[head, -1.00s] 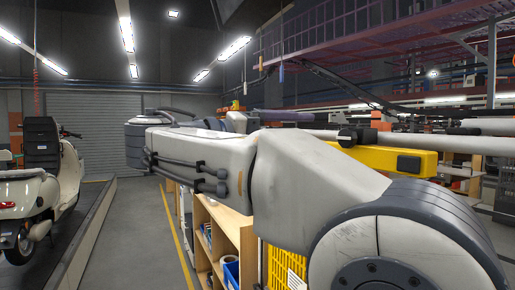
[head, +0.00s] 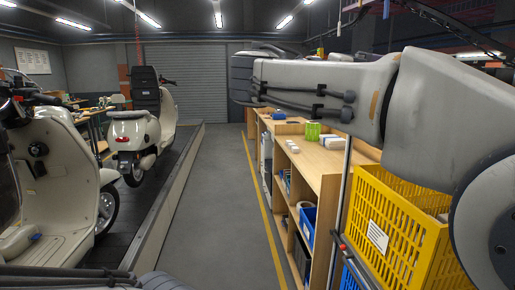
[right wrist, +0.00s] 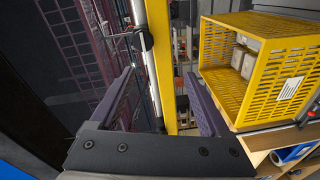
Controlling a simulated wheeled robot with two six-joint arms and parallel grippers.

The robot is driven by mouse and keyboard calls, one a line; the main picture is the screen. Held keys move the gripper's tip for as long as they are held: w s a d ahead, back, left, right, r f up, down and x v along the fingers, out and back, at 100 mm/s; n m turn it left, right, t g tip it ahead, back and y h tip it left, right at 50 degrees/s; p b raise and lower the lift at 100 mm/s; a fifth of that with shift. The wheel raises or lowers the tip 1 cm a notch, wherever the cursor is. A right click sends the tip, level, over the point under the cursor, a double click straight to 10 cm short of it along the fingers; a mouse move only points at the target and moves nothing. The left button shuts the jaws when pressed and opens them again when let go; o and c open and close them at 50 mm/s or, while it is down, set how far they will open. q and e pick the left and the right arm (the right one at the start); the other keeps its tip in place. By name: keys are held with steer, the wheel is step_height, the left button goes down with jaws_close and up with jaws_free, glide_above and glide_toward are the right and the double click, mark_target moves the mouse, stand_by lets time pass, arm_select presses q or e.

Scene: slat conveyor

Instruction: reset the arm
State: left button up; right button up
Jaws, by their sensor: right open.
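My right arm (head: 325,95) stretches across the upper right of the head view, over the shelf. Its gripper cannot be made out there. In the right wrist view my right gripper (right wrist: 160,75) is open, its two purple-padded fingers spread with nothing held between them. A yellow upright post and a grey pole show beyond the gap between the fingers; I cannot tell how far away they are. A grey part of my left arm shows at the bottom left of the head view. My left gripper is not in view.
A yellow crate (head: 392,225) stands at right beneath my right arm; it also shows in the right wrist view (right wrist: 222,80). A wooden shelf (head: 320,160) carries small items. Cream scooters (head: 58,165) stand on a dark platform at left. The grey aisle floor (head: 215,190) is clear.

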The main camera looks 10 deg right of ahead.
steer(key=a+f+n+t+y, duration=0.2)
steer(key=a+f+n+y, duration=0.2)
steer(key=f, duration=0.7)
steer(key=a+f+n+t+y, duration=0.1)
steer(key=a+f+n+y, duration=0.3)
steer(key=f, duration=0.7)
steer(key=s+a+f+g+y, duration=0.2)
steer(key=s+a+f+y, duration=0.3)
steer(key=s+f, duration=0.3)
steer(key=s+a+f+g+y, duration=0.2)
steer(key=s+a+f+y, duration=0.3)
steer(key=s+a+f, duration=0.3)
step_height(320, 180, down, 5)
steer(key=shift+s+a+r+n+g, duration=0.2)
steer(key=shift+s+n+g, duration=0.1)
steer(key=shift+s, duration=0.4)
